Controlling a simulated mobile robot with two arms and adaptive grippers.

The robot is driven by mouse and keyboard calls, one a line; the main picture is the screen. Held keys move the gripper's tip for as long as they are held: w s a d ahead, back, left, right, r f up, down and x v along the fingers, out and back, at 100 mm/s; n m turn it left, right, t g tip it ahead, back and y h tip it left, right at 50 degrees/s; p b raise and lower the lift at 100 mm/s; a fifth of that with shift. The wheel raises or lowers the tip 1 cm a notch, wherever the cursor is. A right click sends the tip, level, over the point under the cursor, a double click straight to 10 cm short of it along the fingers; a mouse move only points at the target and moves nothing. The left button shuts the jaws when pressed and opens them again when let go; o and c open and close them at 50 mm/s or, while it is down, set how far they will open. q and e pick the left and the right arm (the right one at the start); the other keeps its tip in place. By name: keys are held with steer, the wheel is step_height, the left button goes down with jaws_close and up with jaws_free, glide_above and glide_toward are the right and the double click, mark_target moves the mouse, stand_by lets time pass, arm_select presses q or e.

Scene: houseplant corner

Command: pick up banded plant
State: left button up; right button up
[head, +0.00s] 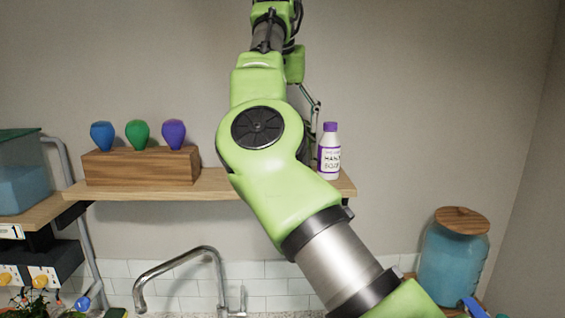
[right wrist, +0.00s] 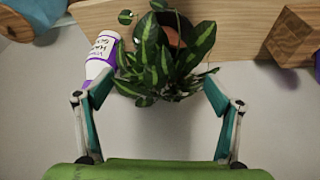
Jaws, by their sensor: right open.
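The banded plant (right wrist: 150,68) has dark green leaves with pale stripes. It fills the upper middle of the right wrist view, with a reddish-brown pot surface behind its leaves. My right gripper (right wrist: 160,82) is open, one finger on each side of the foliage. The leaves overlap the space between the fingertips; I cannot tell whether they touch. In the head view my right arm crosses the middle and hides the plant; only a thin part of the gripper shows beside the soap bottle. My left gripper is not in view.
The hand soap bottle (head: 329,152) stands on the wooden shelf (head: 215,186), close to one finger in the right wrist view (right wrist: 100,55). A wooden block (head: 140,167) with coloured bulbs stands further left. A tap (head: 190,258) is below; a blue jar (head: 452,262) is at right.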

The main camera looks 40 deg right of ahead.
steer(key=x, duration=0.2)
steer(key=shift+w+d+f, duration=0.1)
steer(key=shift+w+f, duration=0.1)
steer(key=shift+f, duration=0.1)
steer(key=shift+w+d+f, duration=0.2)
steer(key=shift+w+f, duration=0.05)
steer(key=shift+f, duration=0.25)
steer(key=p+x, duration=0.2)
steer(key=x, duration=0.1)
steer(key=shift+w+a+f, duration=0.1)
steer(key=shift+a+f, duration=0.05)
steer(key=shift+a, duration=0.05)
steer(key=shift+w+d+f, duration=0.25)
steer(key=shift+f, duration=0.35)
steer(key=shift+s, duration=0.15)
steer(key=c, duration=1.1)
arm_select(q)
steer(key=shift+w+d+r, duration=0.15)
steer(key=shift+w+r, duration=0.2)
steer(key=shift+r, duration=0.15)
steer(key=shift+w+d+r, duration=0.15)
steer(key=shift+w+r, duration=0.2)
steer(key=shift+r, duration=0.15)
arm_select(e)
steer(key=shift+r, duration=0.1)
steer(key=c, duration=0.5)
